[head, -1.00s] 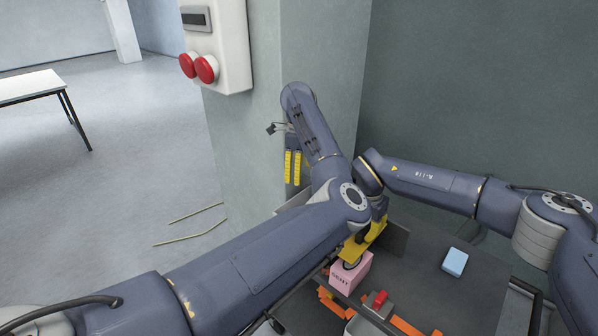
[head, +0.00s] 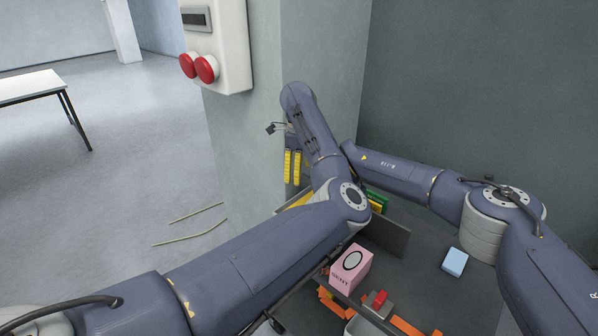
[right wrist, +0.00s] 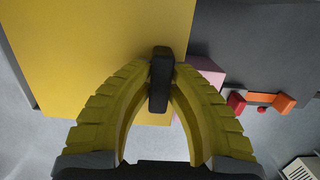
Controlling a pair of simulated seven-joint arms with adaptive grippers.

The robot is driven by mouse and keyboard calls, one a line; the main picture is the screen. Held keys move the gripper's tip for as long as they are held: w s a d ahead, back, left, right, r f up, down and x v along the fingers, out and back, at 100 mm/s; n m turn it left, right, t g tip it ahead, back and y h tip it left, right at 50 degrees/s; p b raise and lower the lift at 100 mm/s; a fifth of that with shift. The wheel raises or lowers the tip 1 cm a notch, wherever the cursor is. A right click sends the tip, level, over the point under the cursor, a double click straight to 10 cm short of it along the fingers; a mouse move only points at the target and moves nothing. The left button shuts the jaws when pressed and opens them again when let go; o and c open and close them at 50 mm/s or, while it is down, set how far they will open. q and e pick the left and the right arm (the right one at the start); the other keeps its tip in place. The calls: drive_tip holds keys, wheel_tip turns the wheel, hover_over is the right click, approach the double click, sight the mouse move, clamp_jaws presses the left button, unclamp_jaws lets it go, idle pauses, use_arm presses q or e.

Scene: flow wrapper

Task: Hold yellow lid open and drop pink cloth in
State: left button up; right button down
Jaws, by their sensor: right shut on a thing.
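My right gripper (right wrist: 160,85) is shut on a dark upright piece (right wrist: 160,72) in front of a wide yellow panel (right wrist: 90,45), which looks like the lid. In the head view my left arm hides this gripper, and a yellow edge (head: 299,200) shows behind that arm. A pink box (head: 350,281) with dark lettering and a round opening in its top stands below; part of it shows in the right wrist view (right wrist: 208,70). My left gripper (head: 292,166) hangs fingers down by the grey pillar, its fingers a little apart and empty. I cannot make out a pink cloth.
A pale blue block (head: 455,262) lies on the dark surface at right. A red block (head: 378,300) and orange parts (head: 402,326) are near the pink box. A green thing (head: 378,200) shows behind my left arm. A grey plate (head: 390,240) stands beside it.

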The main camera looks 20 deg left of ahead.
drive_tip(key=shift+w+a+r, duration=0.1)
drive_tip(key=shift+w+a, duration=0.1)
drive_tip(key=shift+a, duration=0.5)
drive_tip(key=shift+w+a, duration=0.2)
drive_tip(key=shift+a, duration=0.45)
